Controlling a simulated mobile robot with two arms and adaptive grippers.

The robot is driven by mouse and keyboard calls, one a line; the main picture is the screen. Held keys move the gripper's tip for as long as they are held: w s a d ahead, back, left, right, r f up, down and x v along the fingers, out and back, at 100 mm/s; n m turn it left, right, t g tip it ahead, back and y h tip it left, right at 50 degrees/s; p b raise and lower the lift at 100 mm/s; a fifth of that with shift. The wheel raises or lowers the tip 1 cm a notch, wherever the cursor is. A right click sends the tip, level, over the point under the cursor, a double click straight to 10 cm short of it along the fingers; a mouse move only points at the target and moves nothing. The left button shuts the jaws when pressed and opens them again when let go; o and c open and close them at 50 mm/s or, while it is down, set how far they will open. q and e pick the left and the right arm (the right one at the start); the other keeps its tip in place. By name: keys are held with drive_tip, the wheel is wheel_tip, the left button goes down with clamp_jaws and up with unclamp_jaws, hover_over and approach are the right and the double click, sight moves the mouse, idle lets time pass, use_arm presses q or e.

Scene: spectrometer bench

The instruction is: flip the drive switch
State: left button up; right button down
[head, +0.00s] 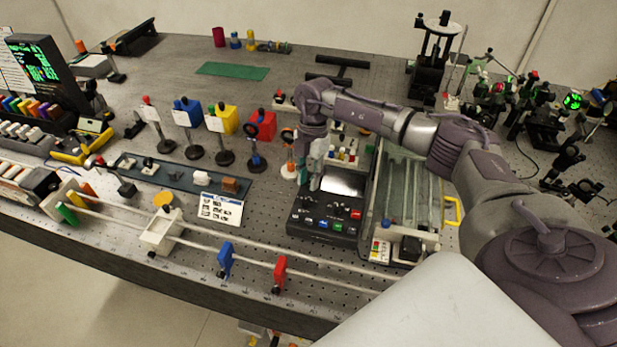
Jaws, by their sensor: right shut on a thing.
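A black console (322,226) with a pale screen and rows of coloured buttons sits on the bench right of centre. My right gripper (314,184) reaches in from the right and points down at the console's back left corner, beside the screen. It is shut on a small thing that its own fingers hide. I cannot make out a drive switch as a separate thing. A small box with coloured knobs (346,153) stands just behind, partly hidden by the gripper. My left gripper is not in view.
A glass-sided tank (396,200) stands close to the console's right under my right arm. A white rail with blue (225,259) and red (280,273) sliders runs in front. An orange-and-white post (290,165) stands close left of the gripper. A printed card (216,209) lies further left.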

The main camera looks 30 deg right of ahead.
drive_tip(key=c, duration=0.9)
unclamp_jaws()
drive_tip(key=shift+r, duration=0.15)
drive_tip(key=v, duration=1.2)
drive_tip(key=shift+d, duration=0.1)
